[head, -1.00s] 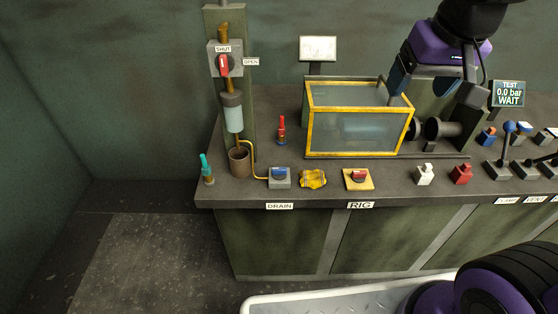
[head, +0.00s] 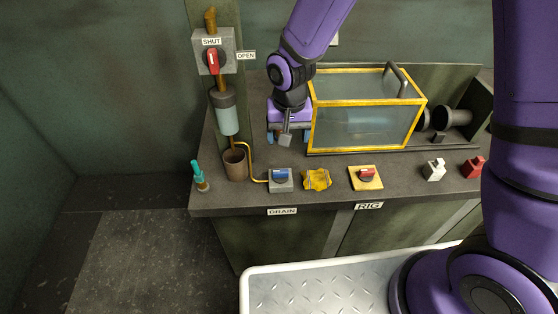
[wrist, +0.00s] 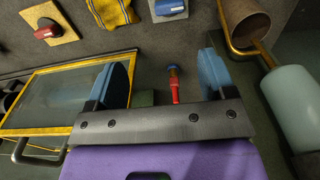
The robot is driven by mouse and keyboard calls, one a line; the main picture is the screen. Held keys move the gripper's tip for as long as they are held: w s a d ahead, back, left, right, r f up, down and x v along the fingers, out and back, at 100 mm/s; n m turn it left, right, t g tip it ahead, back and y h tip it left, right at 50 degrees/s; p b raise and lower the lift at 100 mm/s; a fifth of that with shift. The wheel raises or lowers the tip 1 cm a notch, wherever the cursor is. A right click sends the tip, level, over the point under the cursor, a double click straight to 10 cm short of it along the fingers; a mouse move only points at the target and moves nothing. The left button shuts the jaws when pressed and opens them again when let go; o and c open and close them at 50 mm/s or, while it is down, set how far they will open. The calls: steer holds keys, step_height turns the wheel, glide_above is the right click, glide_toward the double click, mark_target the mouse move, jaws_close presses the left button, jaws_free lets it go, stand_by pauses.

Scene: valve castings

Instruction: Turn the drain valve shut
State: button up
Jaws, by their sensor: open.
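The drain valve (head: 281,180) is a grey block with a blue handle on the bench, above the DRAIN label (head: 282,211). Its handle lies roughly left to right in the head view. The valve also shows at the top edge of the wrist view (wrist: 168,10). My gripper (head: 288,136) is open above the bench, behind the drain valve and left of the yellow-framed case. In the wrist view a small red object with a blue top (wrist: 174,86) stands between the spread blue fingers; it appears untouched. The gripper is apart from the valve.
A yellow cloth (head: 317,180) and a red-handled valve on a yellow plate (head: 366,178) sit right of the drain valve. A brown cup (head: 236,165) and a teal-topped item (head: 200,177) are left. A red lever (head: 212,61) on the wall points to SHUT. The yellow-framed case (head: 365,112) stands close by.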

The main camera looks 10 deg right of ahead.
mark_target(281, 171)
steer(key=f, duration=0.4)
steer(key=a+f, duration=0.1)
steer(key=f, duration=0.9)
steer(key=shift+w+a, duration=0.25)
steer(key=shift+a, duration=0.05)
steer(key=c, duration=0.9)
